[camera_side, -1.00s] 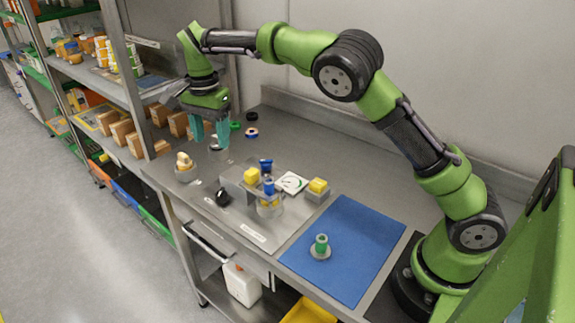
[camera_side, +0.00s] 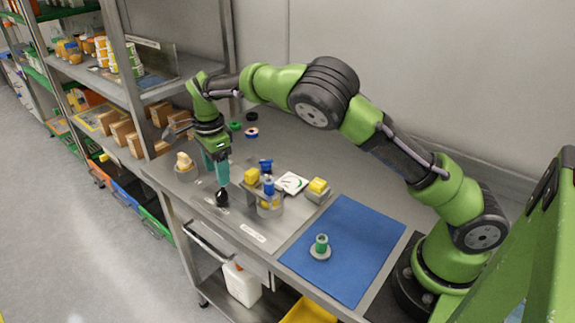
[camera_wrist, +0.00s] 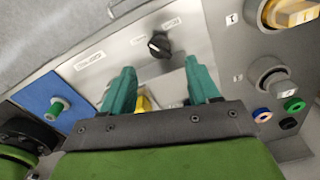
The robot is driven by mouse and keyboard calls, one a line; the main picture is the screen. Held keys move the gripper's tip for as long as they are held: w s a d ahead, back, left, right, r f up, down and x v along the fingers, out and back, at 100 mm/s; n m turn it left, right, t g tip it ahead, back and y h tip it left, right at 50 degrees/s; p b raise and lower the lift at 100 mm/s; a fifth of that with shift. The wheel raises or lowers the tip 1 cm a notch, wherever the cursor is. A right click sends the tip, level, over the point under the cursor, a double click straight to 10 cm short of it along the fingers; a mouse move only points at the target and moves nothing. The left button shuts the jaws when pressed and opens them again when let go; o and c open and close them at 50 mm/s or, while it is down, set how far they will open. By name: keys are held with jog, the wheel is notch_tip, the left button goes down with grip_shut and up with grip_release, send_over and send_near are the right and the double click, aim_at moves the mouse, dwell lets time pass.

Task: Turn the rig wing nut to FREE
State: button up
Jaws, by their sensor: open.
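A black knob with a raised grip and a white mark (camera_wrist: 158,45) stands on the steel panel between two small labels, too small to read. It is the likeliest wing nut, though I cannot be sure. In the side view the knob (camera_side: 222,197) is at the front edge of the bench. My gripper (camera_side: 221,181) points down just above and behind the knob, apart from it. In the wrist view my gripper (camera_wrist: 158,68) has its two teal fingers spread with nothing held, and the knob shows beyond the gap.
A cream handle on a round base (camera_side: 184,165) stands left of my gripper. The filler with blue and yellow parts (camera_side: 268,192) and a yellow block (camera_side: 318,186) stand right. A green-topped part (camera_side: 321,243) sits on the blue mat (camera_side: 360,235). Shelving (camera_side: 130,75) rises at left.

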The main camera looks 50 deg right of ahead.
aim_at(221, 194)
notch_tip(221, 194, down, 8)
jog(key=shift+r, duration=0.15)
jog(key=shift+c, duration=0.3)
